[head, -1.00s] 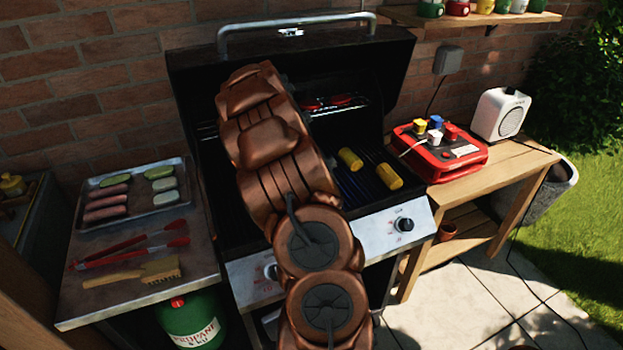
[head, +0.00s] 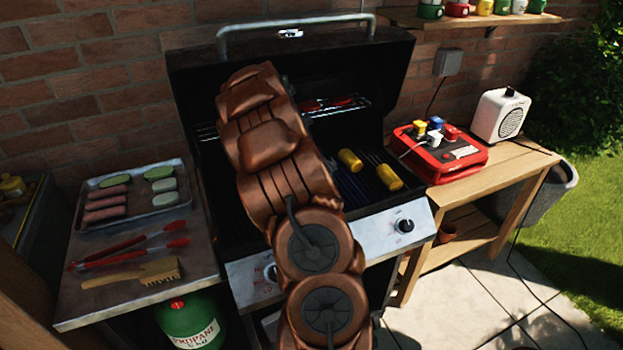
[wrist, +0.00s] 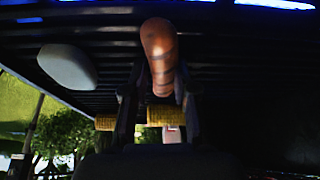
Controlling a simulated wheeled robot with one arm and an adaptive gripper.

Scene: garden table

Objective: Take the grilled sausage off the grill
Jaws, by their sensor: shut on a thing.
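The grilled sausage (wrist: 158,50), brown with darker bands, is between the fingers of my gripper (wrist: 157,80) in the wrist view. The fingers are shut on it and it points away from the palm. The dark bars of the grill (wrist: 230,60) lie behind it; I cannot tell whether it still touches them. In the head view my arm covers the gripper, the sausage and the left part of the grill (head: 344,215).
Yellow corn pieces (head: 388,177) lie on the grill's right side. A pale rounded piece (wrist: 68,65) lies beside the sausage. Red food (head: 325,104) is on the upper rack. The left shelf holds a food tray (head: 143,214), red tongs (head: 130,250) and a brush (head: 130,275).

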